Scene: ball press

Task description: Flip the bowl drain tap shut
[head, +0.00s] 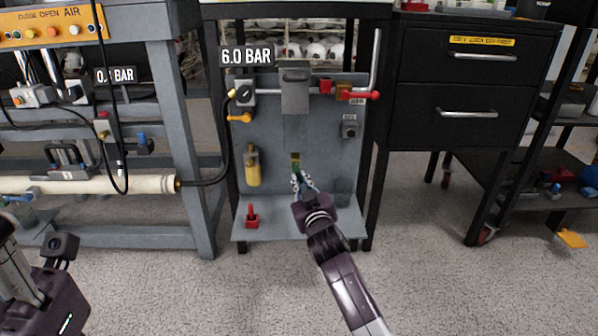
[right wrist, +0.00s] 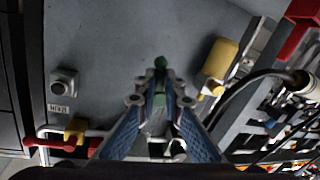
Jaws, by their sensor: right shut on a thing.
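The bowl drain tap (head: 295,158) is a small brass and green fitting low on the middle of the grey panel (head: 270,135). My right gripper (head: 299,182) reaches up to it from below.
A grey housing (head: 294,92) hangs above the tap, with a gauge (head: 244,94) to its left and a red-handled valve (head: 362,95) to its right. A yellow cylinder (head: 253,167) is on the panel's left. A red piece (head: 252,217) stands on the lower shelf. Black drawers (head: 455,95) are at the right.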

